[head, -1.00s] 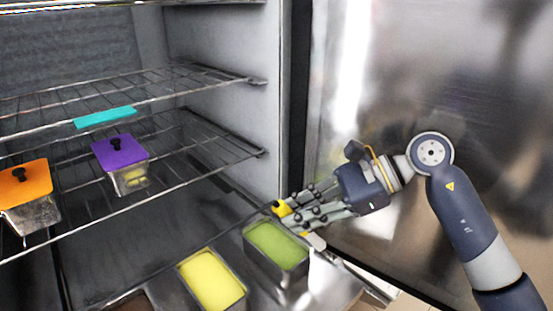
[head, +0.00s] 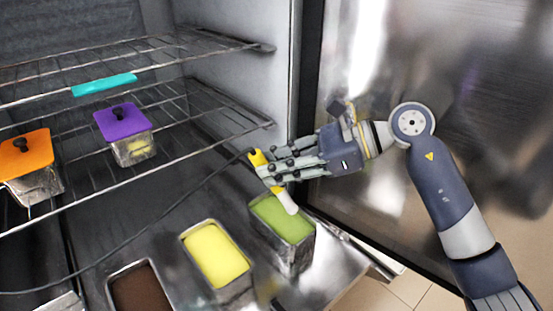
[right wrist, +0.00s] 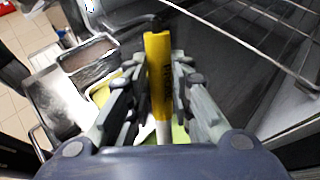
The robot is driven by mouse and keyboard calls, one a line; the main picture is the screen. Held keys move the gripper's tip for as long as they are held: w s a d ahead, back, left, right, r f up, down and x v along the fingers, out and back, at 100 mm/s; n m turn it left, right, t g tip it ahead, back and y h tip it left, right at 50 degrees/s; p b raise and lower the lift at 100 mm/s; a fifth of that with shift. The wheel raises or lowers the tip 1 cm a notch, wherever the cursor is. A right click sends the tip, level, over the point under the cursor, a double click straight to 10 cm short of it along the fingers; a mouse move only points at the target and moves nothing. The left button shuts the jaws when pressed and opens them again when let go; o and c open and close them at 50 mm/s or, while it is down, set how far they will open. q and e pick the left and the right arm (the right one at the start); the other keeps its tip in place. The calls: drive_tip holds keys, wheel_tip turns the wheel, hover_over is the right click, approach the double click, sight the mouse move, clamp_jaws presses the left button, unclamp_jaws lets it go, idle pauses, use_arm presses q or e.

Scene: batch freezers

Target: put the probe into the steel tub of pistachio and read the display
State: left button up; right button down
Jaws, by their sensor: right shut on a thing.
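The probe has a yellow handle (head: 257,158) and a white lower part (head: 286,201); a thin dark cable runs from it to the lower left. My right gripper (head: 268,166) is shut on the handle, which also shows upright between the fingers in the right wrist view (right wrist: 159,75). The probe is tilted, its white end over the green pistachio in its steel tub (head: 288,256). I cannot tell whether the tip touches the pistachio. The tub is open and stands at the right end of a row. My left gripper and a display are not in view.
A tub of yellow ice cream (head: 216,255) and a tub of brown (head: 138,288) stand left of the pistachio. Wire shelves hold tubs with purple (head: 121,122) and orange (head: 24,154) lids. The cabinet wall and steel door are close to my right arm.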

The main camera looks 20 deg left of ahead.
sight(285, 197)
drive_tip(key=shift+f, duration=0.7)
drive_tip(key=shift+f+b, duration=0.5)
drive_tip(key=shift+b, duration=0.15)
wheel_tip(285, 197, down, 3)
drive_tip(key=b, duration=0.3)
use_arm(q)
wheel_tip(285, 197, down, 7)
drive_tip(key=b, duration=0.3)
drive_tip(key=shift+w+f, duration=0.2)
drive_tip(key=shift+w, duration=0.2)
use_arm(e)
drive_tip(key=shift+f, duration=1.45)
use_arm(q)
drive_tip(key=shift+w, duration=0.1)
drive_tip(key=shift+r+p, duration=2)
drive_tip(key=shift+p, duration=0.05)
use_arm(e)
drive_tip(key=shift+r, duration=5.05)
drive_tip(key=shift+f, duration=0.1)
